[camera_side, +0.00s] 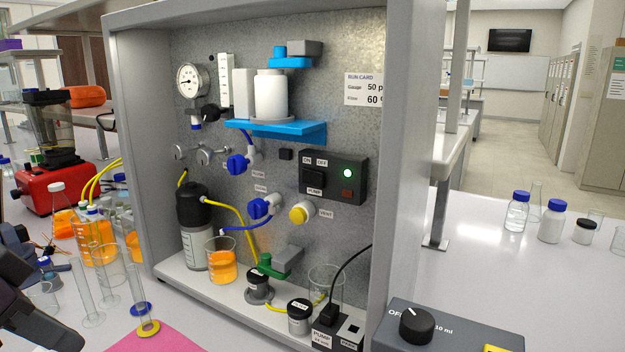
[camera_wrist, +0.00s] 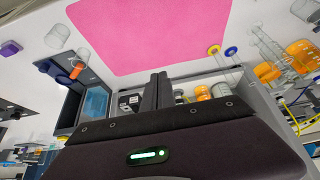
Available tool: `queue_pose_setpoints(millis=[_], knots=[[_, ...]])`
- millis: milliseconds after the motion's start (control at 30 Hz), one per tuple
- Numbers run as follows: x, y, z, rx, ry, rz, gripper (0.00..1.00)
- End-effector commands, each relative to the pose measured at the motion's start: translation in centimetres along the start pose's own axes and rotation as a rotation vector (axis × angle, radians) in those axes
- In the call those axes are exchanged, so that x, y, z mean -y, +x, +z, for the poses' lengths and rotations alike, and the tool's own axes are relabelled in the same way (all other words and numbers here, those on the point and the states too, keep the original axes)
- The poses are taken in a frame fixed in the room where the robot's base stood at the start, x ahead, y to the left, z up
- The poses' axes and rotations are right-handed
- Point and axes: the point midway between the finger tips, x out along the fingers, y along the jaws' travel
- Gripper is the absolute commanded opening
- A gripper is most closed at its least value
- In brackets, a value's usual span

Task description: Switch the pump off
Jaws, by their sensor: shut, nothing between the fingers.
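The black pump control box (camera_side: 358,184) is mounted on the rig's back panel in the side view. It carries a black rocker switch (camera_side: 314,177) with ON and OFF labels above and a PUMP label below. A green lamp (camera_side: 347,173) on it is lit, and a dull red-brown part (camera_side: 347,193) sits below the lamp. Which way the rocker is tipped is too small to tell. My gripper's fingers (camera_wrist: 159,92) are together and empty in the wrist view, over the bench. Dark parts of my arm show at the side view's lower left, well away from the box.
A blue shelf (camera_side: 310,133) with a white bottle juts out above the box. Blue valves (camera_side: 237,165), a yellow-white vent knob (camera_side: 302,212) and tubing lie left and below. A pink mat (camera_wrist: 150,35) lies before the rig. Glassware stands at left; a grey dial box (camera_side: 455,340) stands front right.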

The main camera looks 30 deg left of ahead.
Motion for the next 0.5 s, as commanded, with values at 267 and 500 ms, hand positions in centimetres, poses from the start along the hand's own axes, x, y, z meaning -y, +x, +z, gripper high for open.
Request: queue_pose_setpoints(millis=[267, 500], knots=[[0.0, 0.0, 0.0, 0.000, 0.000, 0.000, 0.00], [-1.5, -2.0, -10.8, -0.101, 0.526, -0.009, 0.00]])
